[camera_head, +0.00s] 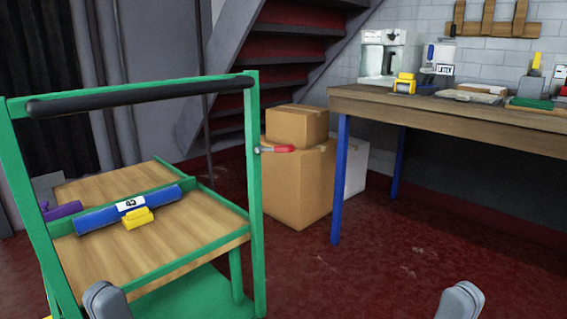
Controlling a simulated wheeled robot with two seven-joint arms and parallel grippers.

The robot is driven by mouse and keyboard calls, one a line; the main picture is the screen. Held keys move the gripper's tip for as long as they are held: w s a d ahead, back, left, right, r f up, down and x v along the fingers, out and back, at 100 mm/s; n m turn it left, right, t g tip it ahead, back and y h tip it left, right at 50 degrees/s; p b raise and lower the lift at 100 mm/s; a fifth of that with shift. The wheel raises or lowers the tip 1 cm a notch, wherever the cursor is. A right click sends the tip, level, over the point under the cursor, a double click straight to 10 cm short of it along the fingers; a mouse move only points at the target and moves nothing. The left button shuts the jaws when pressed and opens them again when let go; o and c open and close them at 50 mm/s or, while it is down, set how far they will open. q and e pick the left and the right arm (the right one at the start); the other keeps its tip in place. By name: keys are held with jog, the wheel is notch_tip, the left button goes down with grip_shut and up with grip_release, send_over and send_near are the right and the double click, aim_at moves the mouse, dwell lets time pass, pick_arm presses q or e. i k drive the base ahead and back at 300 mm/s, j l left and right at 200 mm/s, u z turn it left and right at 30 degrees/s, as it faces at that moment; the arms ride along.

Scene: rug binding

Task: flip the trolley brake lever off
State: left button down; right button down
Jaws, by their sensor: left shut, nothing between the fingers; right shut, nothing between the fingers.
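The trolley (257,215) has a green frame and a black push bar (140,95), and stands at the left. The brake lever (283,149) has a red grip and sticks out to the right from the trolley's right post, roughly level. My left gripper (103,298) shows only as a grey tip at the bottom edge, in front of the trolley. It is shut and empty. My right gripper (462,298) shows as a grey tip at the bottom right over the floor, shut and empty. Both are well apart from the lever.
A blue roll (95,220) labelled 43, a yellow block (138,218) and a purple roll (63,210) lie on the trolley's wooden deck. Cardboard boxes (298,185) stand behind the lever. A workbench (450,112) with tools is at the right. The red floor before it is clear.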

aim_at(288, 148)
jog(key=i+l+z, duration=0.2)
jog(key=i+z, duration=0.15)
jog(key=i+l+z, duration=0.1)
jog(key=i+z, duration=0.3)
